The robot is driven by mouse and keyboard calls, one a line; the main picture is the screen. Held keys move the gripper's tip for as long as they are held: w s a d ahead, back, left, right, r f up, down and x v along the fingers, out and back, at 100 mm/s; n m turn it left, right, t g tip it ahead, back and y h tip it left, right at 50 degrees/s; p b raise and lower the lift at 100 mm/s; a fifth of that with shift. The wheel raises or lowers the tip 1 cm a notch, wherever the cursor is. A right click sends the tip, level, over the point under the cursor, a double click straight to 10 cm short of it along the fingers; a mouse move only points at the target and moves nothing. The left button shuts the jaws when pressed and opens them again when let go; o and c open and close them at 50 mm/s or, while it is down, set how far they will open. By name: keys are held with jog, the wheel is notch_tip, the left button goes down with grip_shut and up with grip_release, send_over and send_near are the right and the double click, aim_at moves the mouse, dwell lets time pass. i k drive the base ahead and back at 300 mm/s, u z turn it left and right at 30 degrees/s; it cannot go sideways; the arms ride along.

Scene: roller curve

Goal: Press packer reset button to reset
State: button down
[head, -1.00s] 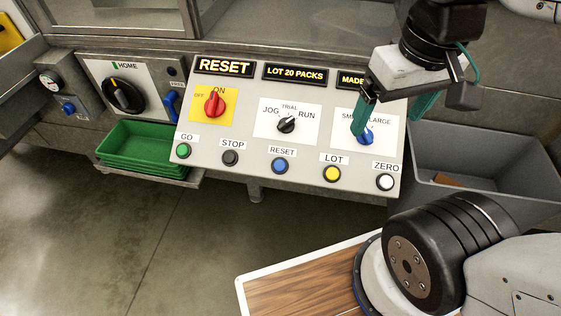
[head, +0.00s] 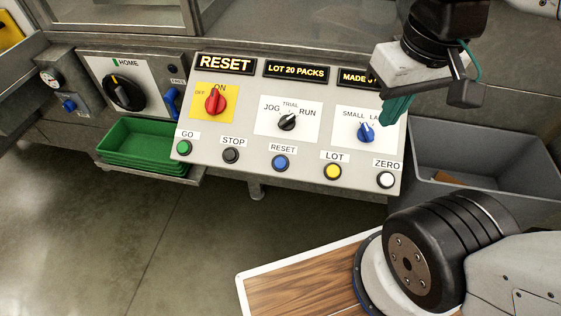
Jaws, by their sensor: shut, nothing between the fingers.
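The blue RESET button (head: 280,163) sits in the lower row of the sloped control panel (head: 318,182), between the black STOP button (head: 231,156) and the yellow LOT button (head: 333,172). A lit display (head: 225,65) at the panel's upper left reads RESET. My gripper (head: 394,113) has green fingers, shut and empty. It is above the panel's right side, right of the blue SMALL/LARGE selector (head: 366,132) and apart from the RESET button. The selector's knob is tilted to the left.
A red ON/OFF switch (head: 215,101) and a black JOG/TRIAL/RUN selector (head: 287,122) are on the panel. Green GO (head: 184,148) and white ZERO (head: 386,180) buttons flank the lower row. Green trays (head: 150,142) stand left, a grey bin (head: 500,165) right.

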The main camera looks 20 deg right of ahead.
aim_at(279, 162)
jog(key=z, duration=1.6)
jog(key=k, duration=1.2)
jog(key=u, duration=0.2)
